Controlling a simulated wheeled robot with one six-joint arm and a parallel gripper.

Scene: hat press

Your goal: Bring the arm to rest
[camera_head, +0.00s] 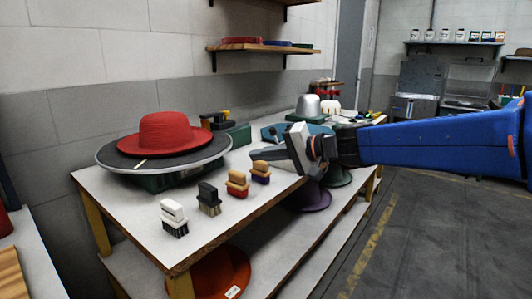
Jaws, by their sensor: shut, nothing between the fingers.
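My arm (430,143) is blue and reaches in from the right edge, stretched out level over the right side of the workbench (145,215). My gripper (266,156) points left above the bench top, and its jaws are shut with nothing held. It is near the brush with a tan top and purple body (261,172), seemingly apart from it. A red hat (169,135) lies on a round dark plate (112,158) at the bench's left. The gripper hides part of the bench behind it.
Several brushes, including a white one (173,213) and a black one (208,197), stand along the front. A silver hat block (308,107) is farther back. Purple (316,198) and orange (215,277) hats are on the lower shelf. The floor (420,230) at right is clear.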

